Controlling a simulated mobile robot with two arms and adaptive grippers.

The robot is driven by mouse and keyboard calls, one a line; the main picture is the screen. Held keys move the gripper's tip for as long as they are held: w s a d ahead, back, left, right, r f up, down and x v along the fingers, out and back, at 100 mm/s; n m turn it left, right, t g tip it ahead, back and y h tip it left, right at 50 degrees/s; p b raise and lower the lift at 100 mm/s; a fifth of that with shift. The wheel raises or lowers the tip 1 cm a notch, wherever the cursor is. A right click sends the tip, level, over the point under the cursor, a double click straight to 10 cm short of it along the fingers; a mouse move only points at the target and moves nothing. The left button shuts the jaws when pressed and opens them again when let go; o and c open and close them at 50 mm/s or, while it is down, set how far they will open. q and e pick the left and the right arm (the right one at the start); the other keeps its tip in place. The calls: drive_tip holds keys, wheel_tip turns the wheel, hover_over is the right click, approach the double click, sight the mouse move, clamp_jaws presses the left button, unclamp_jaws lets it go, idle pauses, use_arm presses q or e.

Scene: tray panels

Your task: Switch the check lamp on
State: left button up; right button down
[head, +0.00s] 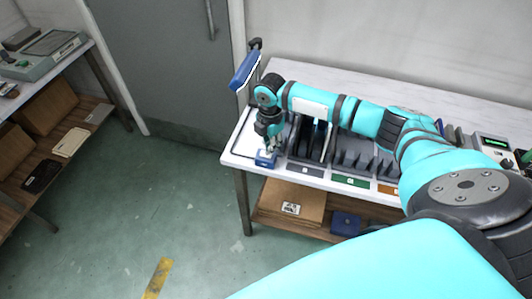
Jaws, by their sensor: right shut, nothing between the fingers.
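The check lamp (243,71) appears to be the blue bar-shaped head on a dark post at the left end of the white table. The underside of its head is turned away, so I cannot tell whether it is lit. A small blue box (263,162) sits at the table's front left corner; it may be the lamp's switch box. My right gripper (268,150) points down right over this box, shut and empty. It hides the top of the box, and I cannot tell whether the fingertips touch it. My left gripper is out of view.
Dark slotted racks (345,160) with upright panels stand right of the gripper, behind coloured labels. A device with a green display (494,142) is at the right. The lower shelf holds a cardboard box (285,205) and a blue box (345,224).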

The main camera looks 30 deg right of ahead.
sight(270, 155)
drive_tip(key=shift+f+b, duration=0.5)
drive_tip(key=shift+f, duration=0.7)
idle(0.7)
drive_tip(key=shift+r, duration=0.1)
wheel_tip(270, 155, up, 7)
drive_tip(key=p, duration=0.7)
drive_tip(key=shift+p, duration=0.3)
